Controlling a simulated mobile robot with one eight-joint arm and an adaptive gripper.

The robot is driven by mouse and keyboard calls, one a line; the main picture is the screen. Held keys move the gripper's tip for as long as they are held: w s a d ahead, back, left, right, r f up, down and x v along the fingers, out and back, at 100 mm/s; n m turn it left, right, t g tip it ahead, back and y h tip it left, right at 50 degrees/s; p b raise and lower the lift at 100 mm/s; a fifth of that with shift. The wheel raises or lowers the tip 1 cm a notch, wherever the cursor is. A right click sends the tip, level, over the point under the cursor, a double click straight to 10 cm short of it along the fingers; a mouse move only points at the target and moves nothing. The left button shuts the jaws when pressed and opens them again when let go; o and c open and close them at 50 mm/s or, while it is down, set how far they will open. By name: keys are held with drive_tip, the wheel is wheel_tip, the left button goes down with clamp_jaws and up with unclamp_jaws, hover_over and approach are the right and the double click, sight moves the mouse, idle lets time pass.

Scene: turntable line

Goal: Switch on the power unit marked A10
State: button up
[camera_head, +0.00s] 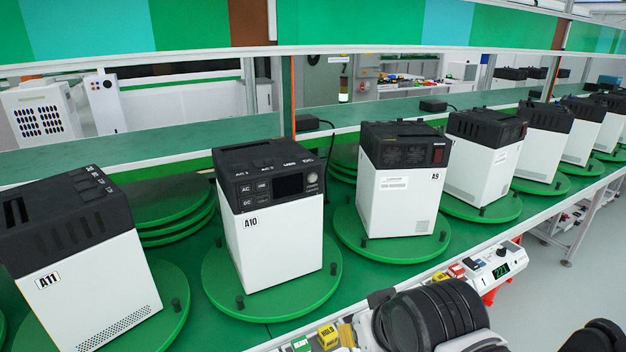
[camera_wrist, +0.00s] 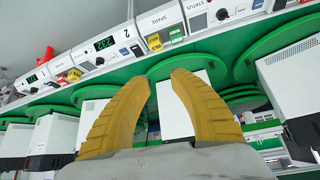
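The power unit marked A10 (camera_head: 275,235) is a white box with a black top, upright on a green turntable (camera_head: 235,300) left of centre in the head view. Its sloped black panel (camera_head: 280,186) carries AC, USB and DC labels, a dark display (camera_head: 290,184) and a small round pale button (camera_head: 311,178) at the right. My gripper (camera_wrist: 162,78) shows in the wrist view with two yellow ribbed fingers apart and nothing between them. A white unit (camera_wrist: 178,115) stands beyond the fingers; its mark cannot be read. The fingers do not show in the head view.
Unit A11 (camera_head: 75,265) stands left and unit A9 (camera_head: 400,190) right, each on a turntable; more units follow. A front rail carries status boxes (camera_head: 490,264) and coloured labels (camera_head: 328,335). A shelf edge (camera_head: 180,60) runs overhead. My dark arm part (camera_head: 430,315) is lower right.

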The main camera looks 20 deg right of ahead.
clamp_jaws()
idle(1.2)
